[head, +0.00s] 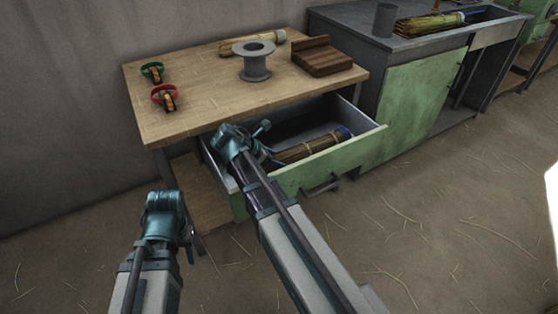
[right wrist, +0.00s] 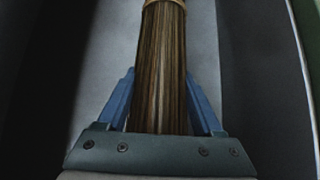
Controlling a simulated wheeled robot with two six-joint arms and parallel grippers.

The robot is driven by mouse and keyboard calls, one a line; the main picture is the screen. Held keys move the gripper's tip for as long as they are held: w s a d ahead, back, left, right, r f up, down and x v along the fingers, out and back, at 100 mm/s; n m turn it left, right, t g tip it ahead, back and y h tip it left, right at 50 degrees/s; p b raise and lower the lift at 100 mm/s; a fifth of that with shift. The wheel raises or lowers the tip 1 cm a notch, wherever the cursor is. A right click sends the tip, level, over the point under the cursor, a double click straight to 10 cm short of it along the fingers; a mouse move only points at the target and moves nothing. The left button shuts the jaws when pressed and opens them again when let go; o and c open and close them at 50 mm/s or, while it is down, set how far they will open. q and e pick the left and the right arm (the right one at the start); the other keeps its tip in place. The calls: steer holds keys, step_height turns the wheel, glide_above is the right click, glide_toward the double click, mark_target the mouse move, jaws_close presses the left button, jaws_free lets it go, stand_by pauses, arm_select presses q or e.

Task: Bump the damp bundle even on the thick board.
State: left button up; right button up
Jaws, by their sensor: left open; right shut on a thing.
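A bundle of brown stalks (head: 308,147) lies in the open drawer, with a blue band near its far end. My right gripper (head: 264,143) reaches into the drawer and is shut on the bundle's near end. In the right wrist view the blue fingers (right wrist: 164,112) stand on both sides of the dark, streaked bundle (right wrist: 163,60), and a tan tie crosses it at the top. Whether it is damp I cannot tell. The thick brown board (head: 322,57) sits on the table's right side, with a raised back edge. My left gripper (head: 190,244) is open and empty, low in front of the table.
The wooden table (head: 200,90) carries a grey spool (head: 254,62), a pale-ended bundle (head: 225,46), and green (head: 152,71) and red (head: 165,96) ring-shaped things. The green-fronted drawer (head: 345,163) stands open. A sink counter (head: 390,50) stands at right. The table's front middle is clear.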

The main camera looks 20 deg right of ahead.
steer(key=o, duration=1.3)
steer(key=shift+c, duration=0.2)
steer(key=p+v, duration=0.9)
steer(key=v, duration=0.3)
steer(key=shift+r, duration=0.2)
steer(key=shift+p+v, duration=0.35)
steer(key=shift+v, duration=0.45)
steer(key=shift+a+f, duration=0.1)
steer(key=shift+f, duration=0.05)
steer(key=shift+s, duration=0.1)
steer(key=s+a+r+m+y+p, duration=0.7)
steer(key=s+a+r+m+p, duration=0.7)
steer(key=p, duration=0.8)
step_height(320, 180, up, 2)
steer(key=shift+s+r+m+g+y, duration=0.1)
steer(key=shift+s+m+g+y, duration=0.3)
steer(key=shift+s+m, duration=0.15)
